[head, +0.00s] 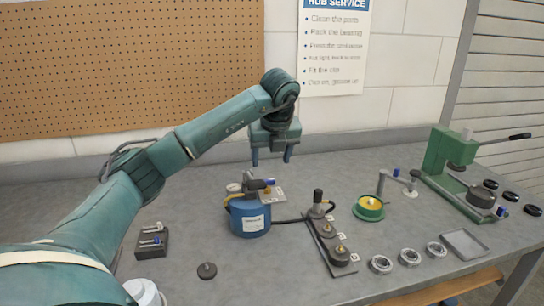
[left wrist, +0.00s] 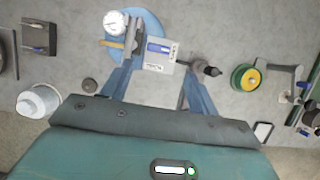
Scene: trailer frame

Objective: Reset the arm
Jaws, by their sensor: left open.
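My left gripper (head: 271,160) hangs from the green left arm (head: 215,125), fingers pointing down. It is open and empty, above the back part of the bench, over and behind the blue canister (head: 249,221). In the left wrist view its two blue fingers (left wrist: 160,68) stand wide apart. The canister, a gauge (left wrist: 116,23) and a pale plate (left wrist: 160,54) show beyond or between them, apart from the fingers. My right gripper is in neither view.
The grey bench (head: 290,280) holds a black rail (head: 328,247), a yellow-green dish (head: 369,207), several bearing rings (head: 410,257), a green press (head: 455,165), a small dark block (head: 152,243) and a white tub (head: 143,292). A pegboard (head: 130,65) rises behind. The bench's back left is clear.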

